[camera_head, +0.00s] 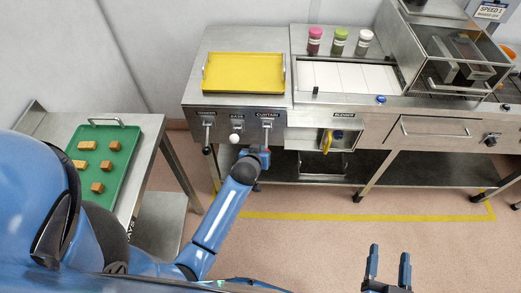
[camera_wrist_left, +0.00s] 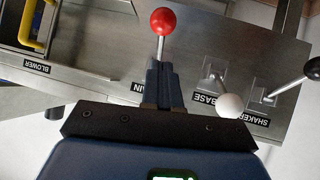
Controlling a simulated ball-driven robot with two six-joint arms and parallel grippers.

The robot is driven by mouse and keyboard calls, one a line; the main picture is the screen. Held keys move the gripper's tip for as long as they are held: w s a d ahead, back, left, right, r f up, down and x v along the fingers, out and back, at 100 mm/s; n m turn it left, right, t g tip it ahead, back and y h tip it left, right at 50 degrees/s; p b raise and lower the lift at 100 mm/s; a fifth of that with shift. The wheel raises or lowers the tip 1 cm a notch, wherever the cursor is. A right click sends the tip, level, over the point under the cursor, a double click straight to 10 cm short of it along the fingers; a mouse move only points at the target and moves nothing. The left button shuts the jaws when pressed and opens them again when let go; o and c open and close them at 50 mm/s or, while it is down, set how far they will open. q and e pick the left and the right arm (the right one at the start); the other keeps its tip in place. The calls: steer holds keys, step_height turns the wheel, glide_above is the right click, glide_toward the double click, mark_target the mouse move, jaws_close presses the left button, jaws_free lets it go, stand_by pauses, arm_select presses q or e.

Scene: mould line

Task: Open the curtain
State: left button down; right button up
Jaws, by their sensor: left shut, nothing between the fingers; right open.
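The curtain lever stands under the CURTAIN label on the steel panel; its upper bracket (camera_head: 267,122) shows in the head view, its lower end hidden behind my left gripper. In the left wrist view its red ball knob (camera_wrist_left: 163,21) and thin stem stand just beyond my fingertips. My left gripper (camera_head: 259,153) is at the lever's lower end; its fingers (camera_wrist_left: 162,70) are shut with nothing between them. I cannot tell whether they touch the stem. The curtain itself cannot be made out. My right gripper (camera_head: 389,256) is open and empty over the floor at the lower right.
The shaker lever (camera_head: 207,135) and the white-knobbed base lever (camera_head: 235,138) stand left of the curtain lever. The yellow blower handle (camera_head: 327,142) is to its right. A yellow tray (camera_head: 243,73) lies above the panel. A green tray (camera_head: 113,178) with several brown blocks is at the left.

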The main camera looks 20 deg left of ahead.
arm_select(q)
steer(key=v, duration=1)
steer(key=shift+s+r, duration=0.2)
steer(key=shift+s, duration=0.15)
steer(key=shift+w+r, duration=0.1)
stand_by(0.4)
